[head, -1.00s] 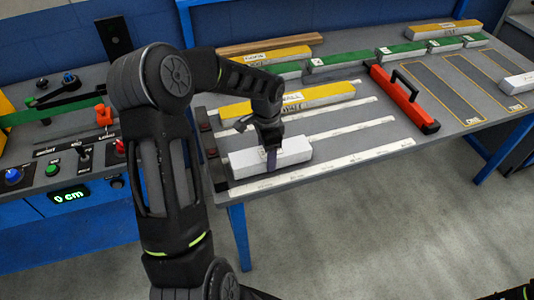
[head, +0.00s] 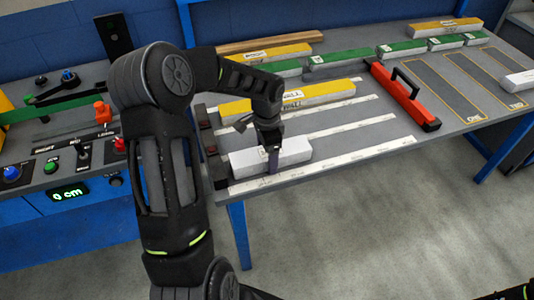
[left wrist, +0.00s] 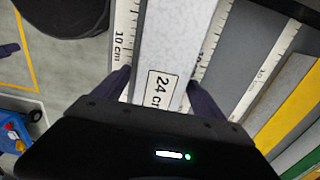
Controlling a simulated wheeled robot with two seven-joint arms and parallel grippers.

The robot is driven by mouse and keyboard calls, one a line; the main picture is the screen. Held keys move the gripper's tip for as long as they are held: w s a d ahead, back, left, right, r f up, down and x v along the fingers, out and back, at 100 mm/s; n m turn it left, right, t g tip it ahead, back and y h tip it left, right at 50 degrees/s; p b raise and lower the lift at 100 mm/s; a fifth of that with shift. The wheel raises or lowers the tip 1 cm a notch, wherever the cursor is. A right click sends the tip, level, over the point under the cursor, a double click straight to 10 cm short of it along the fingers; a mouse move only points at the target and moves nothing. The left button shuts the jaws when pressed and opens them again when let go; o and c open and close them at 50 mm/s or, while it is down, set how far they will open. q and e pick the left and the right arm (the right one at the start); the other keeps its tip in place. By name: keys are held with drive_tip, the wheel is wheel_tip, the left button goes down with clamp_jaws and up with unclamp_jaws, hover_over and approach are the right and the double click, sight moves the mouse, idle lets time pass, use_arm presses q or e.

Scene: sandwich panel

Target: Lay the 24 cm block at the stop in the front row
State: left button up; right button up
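The 24 cm block (head: 290,153) is pale grey-white and lies in the front row on the table. Its left end is close to the dark stop (head: 220,170); I cannot tell if they touch. My left gripper (head: 272,160) is down around the block near its middle. In the left wrist view, the block (left wrist: 178,40) shows its "24 cm" label between the fingers of the left gripper (left wrist: 159,77). A narrow gap seems to show beside the left finger, so the gripper looks slightly open. My right gripper is not seen clearly; only a dark bit shows at the bottom right corner.
White ruler strips (head: 340,156) run along the rows. Behind lie a yellow-topped block (head: 320,92), green-topped blocks (head: 400,48) and a red level with a black handle (head: 405,98). A control console (head: 60,170) at left reads 0 cm. Outlined bays lie at right.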

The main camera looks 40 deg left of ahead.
use_arm(q)
drive_tip(key=shift+r, duration=0.1)
wheel_tip(320, 180, up, 8)
drive_tip(key=shift+f+b, duration=0.2)
drive_tip(key=shift+b, duration=0.1)
idle(0.4)
idle(0.4)
